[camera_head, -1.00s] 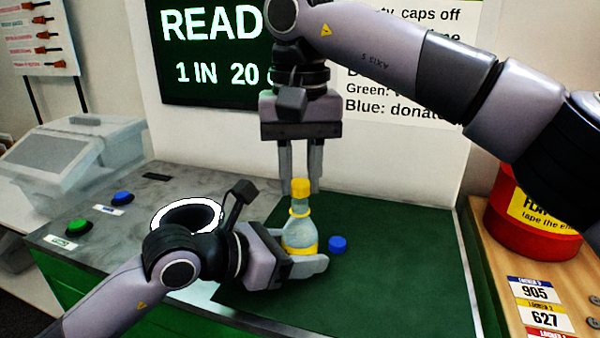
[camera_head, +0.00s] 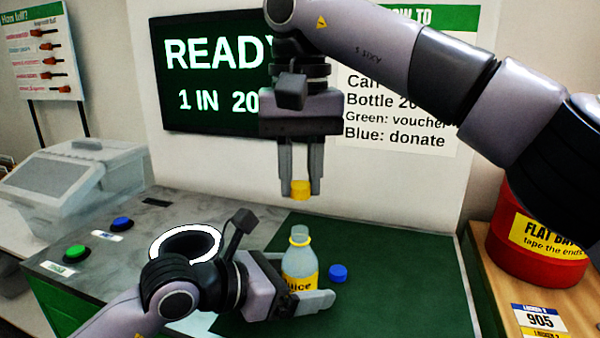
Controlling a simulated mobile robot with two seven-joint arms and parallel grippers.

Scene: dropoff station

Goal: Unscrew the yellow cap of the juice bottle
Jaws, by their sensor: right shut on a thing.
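The juice bottle (camera_head: 300,262) stands upright on the green mat, its neck uncapped and its yellow label partly showing. The yellow cap (camera_head: 301,189) is between the fingertips of my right gripper (camera_head: 301,187), which is shut on it well above the bottle, clear of the neck. My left gripper (camera_head: 300,280) is around the bottle's lower body, one finger in front and the other behind. Its fingers look slightly spread, open around the bottle. The front finger hides the bottle's base.
A small blue cap (camera_head: 338,273) lies on the green mat (camera_head: 400,280) right of the bottle. Green (camera_head: 76,252) and blue (camera_head: 122,223) buttons and a white-rimmed round opening (camera_head: 213,237) are on the left counter. A red bin (camera_head: 525,250) stands at right. The mat's right side is clear.

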